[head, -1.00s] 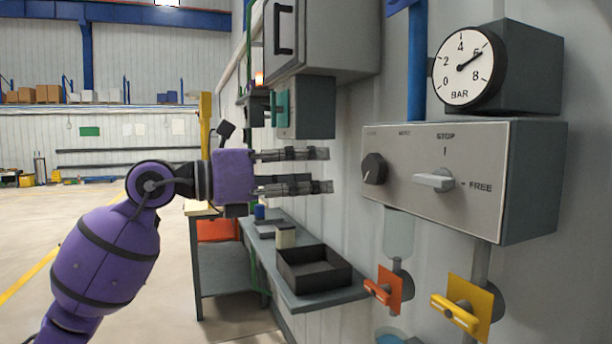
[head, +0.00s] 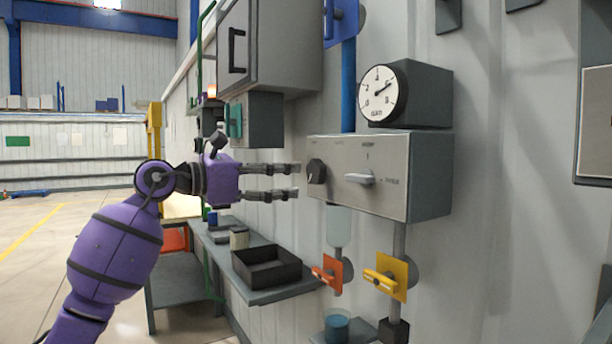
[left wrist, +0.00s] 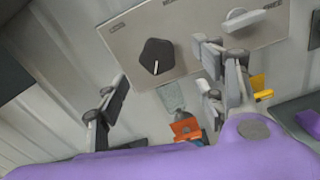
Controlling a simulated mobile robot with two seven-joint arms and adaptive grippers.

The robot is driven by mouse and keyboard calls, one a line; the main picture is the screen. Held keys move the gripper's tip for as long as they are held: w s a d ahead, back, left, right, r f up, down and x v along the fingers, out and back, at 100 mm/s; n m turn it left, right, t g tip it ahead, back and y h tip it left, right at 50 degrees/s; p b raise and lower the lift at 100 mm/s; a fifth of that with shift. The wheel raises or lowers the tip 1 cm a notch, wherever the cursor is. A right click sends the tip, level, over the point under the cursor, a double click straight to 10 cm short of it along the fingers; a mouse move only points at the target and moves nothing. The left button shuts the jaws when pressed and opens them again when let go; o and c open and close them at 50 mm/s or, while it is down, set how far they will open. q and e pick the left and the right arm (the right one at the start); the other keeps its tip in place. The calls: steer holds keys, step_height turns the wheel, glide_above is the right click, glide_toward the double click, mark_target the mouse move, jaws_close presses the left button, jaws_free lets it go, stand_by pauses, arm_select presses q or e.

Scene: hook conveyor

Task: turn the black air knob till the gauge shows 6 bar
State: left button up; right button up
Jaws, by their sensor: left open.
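The black air knob (head: 317,171) sits at the left end of the grey control box's front. In the left wrist view the knob (left wrist: 156,58) shows a white pointer mark at its lower edge. My left gripper (head: 297,181) is open and empty, its fingertips a little left of the knob and apart from it. In the left wrist view its fingers (left wrist: 160,72) are spread to either side of the knob. The round white gauge (head: 378,93) stands above the box; its needle points to the upper right, its numbers too small to read surely now. My right gripper is not in view.
A white lever switch (head: 360,179) sits right of the knob on the same panel. Orange (head: 327,274) and yellow (head: 386,276) valve handles hang below. A black tray (head: 266,267) lies on the shelf. A grey cabinet (head: 268,45) is mounted above left.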

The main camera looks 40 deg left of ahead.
mark_target(312, 173)
arm_select(q)
steer(key=w, duration=0.1)
steer(key=w+p, duration=0.1)
steer(key=w, duration=0.1)
steer(key=shift+w+d+m, duration=0.2)
steer(key=shift+w+m, duration=0.1)
steer(key=shift+m, duration=0.1)
steer(key=x, duration=0.3)
steer(key=shift+w+d+p, duration=0.15)
steer(key=shift+d+p, duration=0.05)
steer(key=shift+p, duration=0.15)
steer(key=shift+w+d+f, duration=0.1)
steer(key=shift+w+d, duration=0.1)
steer(key=shift+w, duration=0.4)
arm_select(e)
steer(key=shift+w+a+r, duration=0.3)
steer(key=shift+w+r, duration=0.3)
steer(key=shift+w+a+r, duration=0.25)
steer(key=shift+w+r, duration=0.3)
